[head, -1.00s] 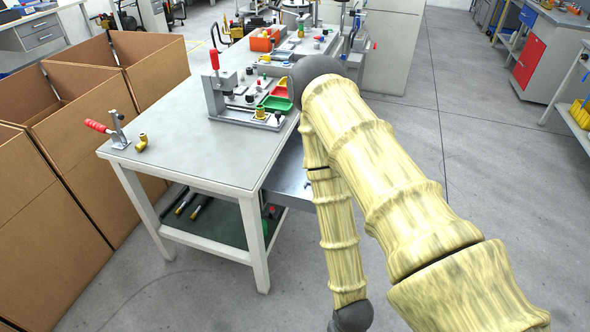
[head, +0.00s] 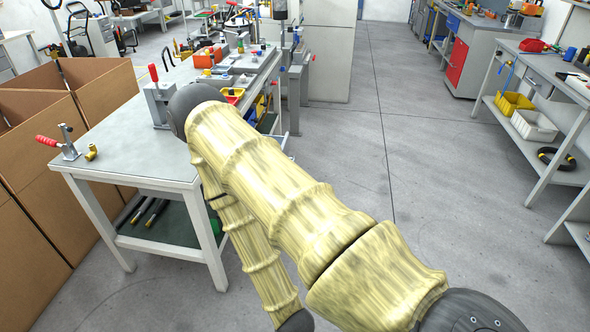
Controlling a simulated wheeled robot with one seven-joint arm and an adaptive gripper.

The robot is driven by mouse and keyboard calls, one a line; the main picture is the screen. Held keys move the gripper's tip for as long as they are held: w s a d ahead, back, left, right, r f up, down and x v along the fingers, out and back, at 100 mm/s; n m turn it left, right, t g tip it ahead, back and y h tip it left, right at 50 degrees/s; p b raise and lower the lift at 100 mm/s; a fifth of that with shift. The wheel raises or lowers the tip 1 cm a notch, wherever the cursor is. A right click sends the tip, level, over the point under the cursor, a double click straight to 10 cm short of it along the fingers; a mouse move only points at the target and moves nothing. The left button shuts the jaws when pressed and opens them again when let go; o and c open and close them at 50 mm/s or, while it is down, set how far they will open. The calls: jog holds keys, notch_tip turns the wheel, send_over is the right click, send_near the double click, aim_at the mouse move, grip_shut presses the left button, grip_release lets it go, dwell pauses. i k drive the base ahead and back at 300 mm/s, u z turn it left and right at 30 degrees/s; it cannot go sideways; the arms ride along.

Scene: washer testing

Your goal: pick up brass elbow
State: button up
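The brass elbow (head: 91,152) is a small gold-coloured bent fitting. It stands on the grey workbench (head: 128,146) near its front left corner, just right of a red-handled toggle clamp (head: 66,146). My arm, in a yellowish cover, crosses the middle of the head view and bends down in front of the bench's right side. My gripper is not visible; the lower arm link leaves the picture at the bottom edge, well right of the elbow.
Open cardboard boxes (head: 37,168) stand along the bench's left side. A fixture with a red handle (head: 158,98) and small bins (head: 232,93) sit farther back, partly behind my arm. Clear floor (head: 430,190) lies to the right, before a shelf bench (head: 541,160).

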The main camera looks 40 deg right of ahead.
aim_at(90, 157)
jog(key=k, duration=0.1)
jog(key=z, duration=1.2)
jog(key=i, duration=0.5)
jog(key=u, duration=1.1)
jog(key=k, duration=0.5)
jog(key=u, duration=1.35)
jog(key=i, duration=1.2)
jog(key=z, duration=0.15)
